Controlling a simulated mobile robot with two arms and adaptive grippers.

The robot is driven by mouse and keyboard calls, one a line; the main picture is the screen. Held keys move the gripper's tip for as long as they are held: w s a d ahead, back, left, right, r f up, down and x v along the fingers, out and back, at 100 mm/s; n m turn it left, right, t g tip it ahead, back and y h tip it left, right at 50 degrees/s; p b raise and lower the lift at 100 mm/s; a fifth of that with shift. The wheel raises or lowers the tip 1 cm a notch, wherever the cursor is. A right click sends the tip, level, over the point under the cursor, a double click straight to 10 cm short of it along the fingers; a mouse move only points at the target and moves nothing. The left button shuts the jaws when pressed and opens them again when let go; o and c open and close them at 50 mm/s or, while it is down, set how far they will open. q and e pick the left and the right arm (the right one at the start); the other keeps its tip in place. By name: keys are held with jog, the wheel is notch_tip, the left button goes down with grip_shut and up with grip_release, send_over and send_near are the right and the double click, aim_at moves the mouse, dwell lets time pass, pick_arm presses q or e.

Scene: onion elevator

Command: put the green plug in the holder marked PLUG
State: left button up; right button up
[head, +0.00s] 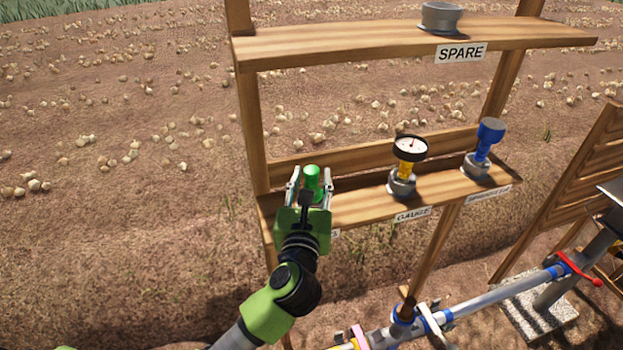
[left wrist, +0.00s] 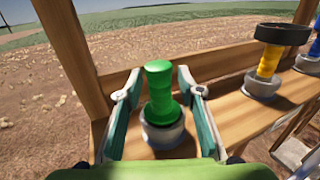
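The green plug (head: 312,180) stands at the left end of the lower shelf. In the left wrist view the green plug (left wrist: 159,88) is upright in a grey ring holder (left wrist: 163,135). My left gripper (head: 308,180) reaches over the shelf's front edge with its fingers on either side of the plug. In the left wrist view the left gripper (left wrist: 160,88) is open, with gaps between the fingers and the plug. The gripper hides most of the label below this holder, so I cannot read it. My right gripper is not in view.
A gauge (head: 409,160) and a blue part (head: 487,142) stand in holders farther right on the lower shelf (head: 357,206). An empty grey holder (head: 440,17) sits on the upper shelf above the SPARE label (head: 461,53). A wooden post (head: 252,130) rises just left of the plug.

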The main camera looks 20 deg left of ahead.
pick_arm(q)
jog(key=shift+r, duration=0.2)
jog(key=b+v, duration=0.2)
jog(key=v, duration=1)
jog(key=shift+r+b, duration=0.15)
jog(key=shift+b, duration=0.2)
